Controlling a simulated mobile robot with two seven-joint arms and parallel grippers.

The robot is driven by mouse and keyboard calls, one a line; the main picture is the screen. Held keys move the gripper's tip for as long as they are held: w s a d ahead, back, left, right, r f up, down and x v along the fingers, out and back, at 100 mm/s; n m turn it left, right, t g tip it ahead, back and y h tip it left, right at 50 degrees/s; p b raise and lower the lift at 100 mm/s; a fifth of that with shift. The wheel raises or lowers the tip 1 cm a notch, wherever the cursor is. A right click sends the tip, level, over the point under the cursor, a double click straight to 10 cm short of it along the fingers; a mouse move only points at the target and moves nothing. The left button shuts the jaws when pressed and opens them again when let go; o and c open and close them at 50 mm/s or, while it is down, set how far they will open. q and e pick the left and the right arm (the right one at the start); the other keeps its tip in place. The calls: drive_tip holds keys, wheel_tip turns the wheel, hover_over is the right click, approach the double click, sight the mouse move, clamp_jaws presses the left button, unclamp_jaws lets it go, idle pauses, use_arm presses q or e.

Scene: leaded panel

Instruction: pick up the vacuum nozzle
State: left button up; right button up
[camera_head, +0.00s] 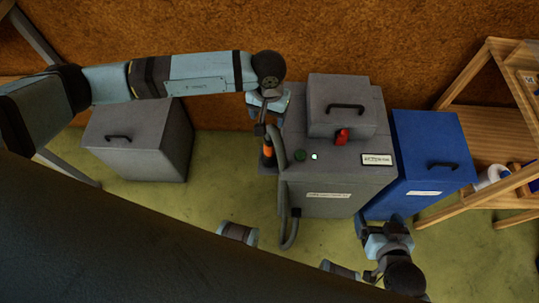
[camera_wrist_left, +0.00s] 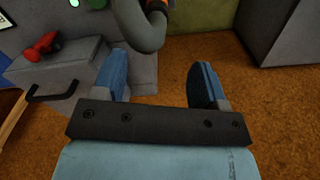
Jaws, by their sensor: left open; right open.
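The vacuum nozzle (camera_head: 267,151) shows in the head view as a dark piece with an orange band, upright at the left side of the grey vacuum unit (camera_head: 335,160). A grey hose (camera_head: 281,160) runs beside it. In the left wrist view the bent hose (camera_wrist_left: 143,28) and a bit of orange (camera_wrist_left: 157,5) show at the top edge; the rest is cut off. My left gripper (camera_head: 264,118) is open and empty, just behind the nozzle. My right gripper (camera_head: 384,230) is open, in front of the blue cabinet.
A blue cabinet (camera_head: 425,150) stands right of the unit, and a grey box (camera_head: 140,140) stands apart at left. A red handle (camera_head: 342,136) and green button (camera_head: 300,155) are on the unit's top. A wooden rack (camera_head: 490,145) is at far right.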

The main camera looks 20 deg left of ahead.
sight(269, 137)
use_arm(q)
wheel_tip(269, 137, down, 8)
drive_tip(key=shift+d+r, duration=0.1)
drive_tip(key=shift+r, duration=0.15)
drive_tip(key=f, duration=0.5)
drive_tip(key=shift+s+d+f+b, duration=0.1)
drive_tip(key=shift+s+d+b, duration=0.05)
drive_tip(key=shift+s+b, duration=0.15)
drive_tip(key=c, duration=1)
